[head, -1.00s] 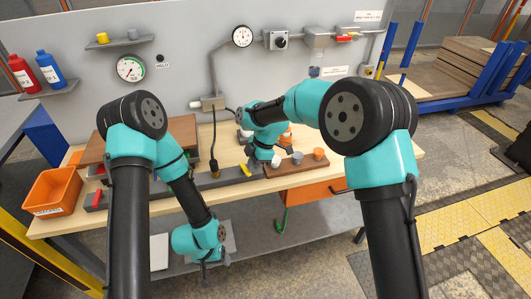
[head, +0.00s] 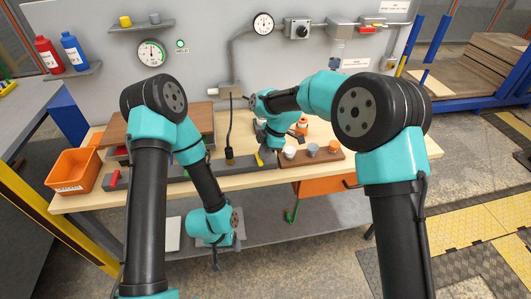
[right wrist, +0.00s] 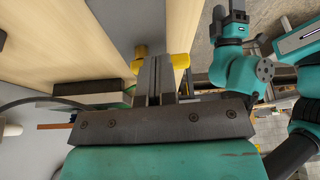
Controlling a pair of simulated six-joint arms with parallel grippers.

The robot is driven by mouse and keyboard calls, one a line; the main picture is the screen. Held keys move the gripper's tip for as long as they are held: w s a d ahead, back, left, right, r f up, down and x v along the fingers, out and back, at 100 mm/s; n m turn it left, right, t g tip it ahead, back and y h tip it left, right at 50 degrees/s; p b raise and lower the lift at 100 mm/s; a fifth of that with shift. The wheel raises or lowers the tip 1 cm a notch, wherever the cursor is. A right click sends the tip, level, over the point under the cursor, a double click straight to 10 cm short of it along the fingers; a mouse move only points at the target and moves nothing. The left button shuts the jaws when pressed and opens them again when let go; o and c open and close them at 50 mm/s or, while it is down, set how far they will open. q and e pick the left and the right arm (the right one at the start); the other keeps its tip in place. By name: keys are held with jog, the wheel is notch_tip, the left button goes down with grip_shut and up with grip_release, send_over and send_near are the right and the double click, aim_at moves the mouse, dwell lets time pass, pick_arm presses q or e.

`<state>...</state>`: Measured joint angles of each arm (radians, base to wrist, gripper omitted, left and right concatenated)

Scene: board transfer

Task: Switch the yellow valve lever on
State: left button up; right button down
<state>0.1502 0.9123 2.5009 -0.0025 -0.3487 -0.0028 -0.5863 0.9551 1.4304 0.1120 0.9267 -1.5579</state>
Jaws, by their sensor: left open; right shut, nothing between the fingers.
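The yellow valve lever (head: 258,160) stands near the right end of the grey rail (head: 230,172) along the bench front. My right gripper (head: 268,154) is shut and empty, right beside the lever; contact cannot be told. In the right wrist view its closed fingers (right wrist: 154,80) point up the picture, with a yellow piece (right wrist: 181,62) touching or close to their right side. Another yellow piece (right wrist: 137,92) shows to their left. My left gripper (head: 217,262) hangs open and empty, low in front of the bench. Part of the lever's mount is hidden.
A brown block with several cups (head: 333,147) lies right of the lever. A black cable with a plug (head: 229,153) stands left of it. An orange bin (head: 74,170) is at the bench's left end. A small lamp (head: 180,44) on the wall panel is green.

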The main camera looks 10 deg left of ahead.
jog(key=shift+w+d, duration=0.3)
jog(key=shift+d, duration=0.2)
jog(key=w+d, duration=0.1)
jog(key=d+r, duration=0.1)
jog(key=shift+w+d, duration=0.35)
jog(key=shift+d, duration=0.05)
jog(key=v, duration=0.9)
